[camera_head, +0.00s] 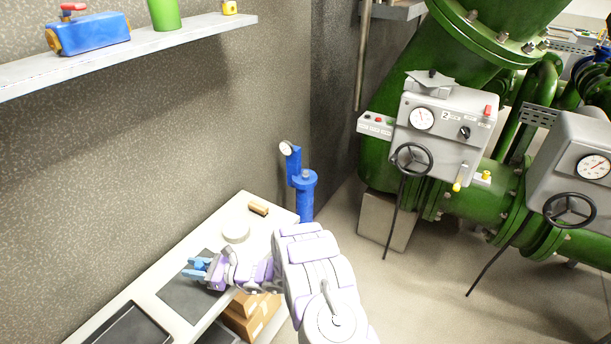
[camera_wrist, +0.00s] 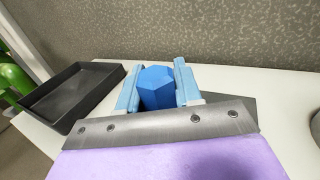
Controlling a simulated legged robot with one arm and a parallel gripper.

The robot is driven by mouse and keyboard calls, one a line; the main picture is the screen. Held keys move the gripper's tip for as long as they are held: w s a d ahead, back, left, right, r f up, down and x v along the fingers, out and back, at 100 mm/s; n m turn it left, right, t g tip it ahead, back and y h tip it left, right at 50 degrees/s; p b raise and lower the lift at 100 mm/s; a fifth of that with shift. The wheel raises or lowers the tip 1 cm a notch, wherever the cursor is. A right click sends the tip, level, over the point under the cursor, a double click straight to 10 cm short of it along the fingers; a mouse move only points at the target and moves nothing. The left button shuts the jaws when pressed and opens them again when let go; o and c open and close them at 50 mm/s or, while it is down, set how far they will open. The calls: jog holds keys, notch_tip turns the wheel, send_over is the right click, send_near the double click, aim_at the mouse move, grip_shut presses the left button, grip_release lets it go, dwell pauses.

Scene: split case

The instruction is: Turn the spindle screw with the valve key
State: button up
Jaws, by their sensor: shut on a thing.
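My gripper (camera_head: 197,268) is low over the dark mat on the white bench, its light blue fingers pointing left. In the wrist view, my gripper (camera_wrist: 158,88) is shut on a blue six-sided piece (camera_wrist: 158,90). The piece looks like the head or handle of the valve key; the rest of it is hidden behind the gripper's grey plate. I cannot make out the spindle screw in either view. Grey valve boxes with gauges and black handwheels, one marked 2 (camera_head: 443,130), stand on the green pipes at the right, far from my gripper.
The bench (camera_head: 160,262) runs along the wall, with a black tray (camera_head: 130,327), a round pale disc (camera_head: 235,231) and a brown block (camera_head: 258,208). A blue stand with a gauge (camera_head: 304,190) is behind its far end. Boxes sit below. Floor right of the bench is clear.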

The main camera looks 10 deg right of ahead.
jog(key=shift+r, duration=0.95)
jog(key=shift+d, duration=0.1)
